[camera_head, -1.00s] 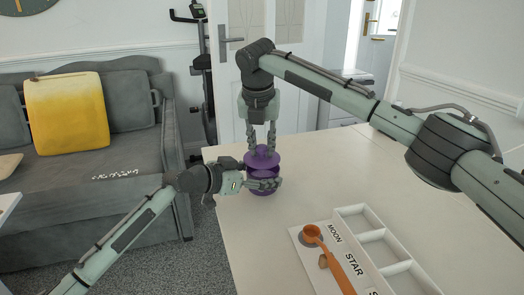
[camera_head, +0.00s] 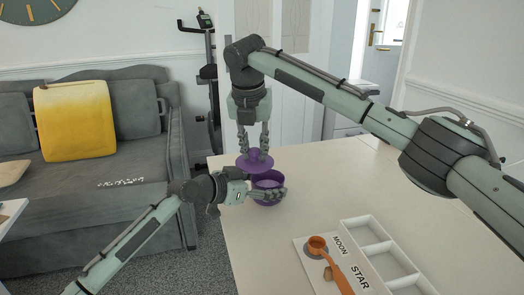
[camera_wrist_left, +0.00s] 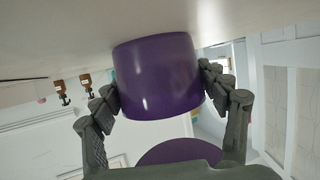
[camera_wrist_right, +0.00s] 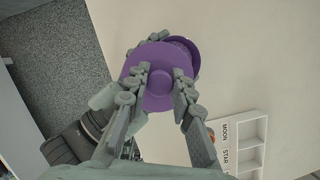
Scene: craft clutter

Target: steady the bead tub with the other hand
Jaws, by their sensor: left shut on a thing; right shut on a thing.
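The purple bead tub (camera_head: 268,183) stands upright on the table near its left edge. My left gripper (camera_head: 277,192) is shut around its sides; the left wrist view shows a finger on either side of the tub (camera_wrist_left: 158,80). My right gripper (camera_head: 254,153) points down and is shut on the knob of the purple lid (camera_head: 250,164). The lid is off the tub, above it and shifted left. In the right wrist view, the lid (camera_wrist_right: 153,94) covers much of the tub (camera_wrist_right: 184,48). I cannot see what is inside the tub.
A white sorting tray (camera_head: 366,244) with open compartments and labels, MOON and STAR readable, lies at the front right. The table (camera_head: 320,185) is clear between tub and tray.

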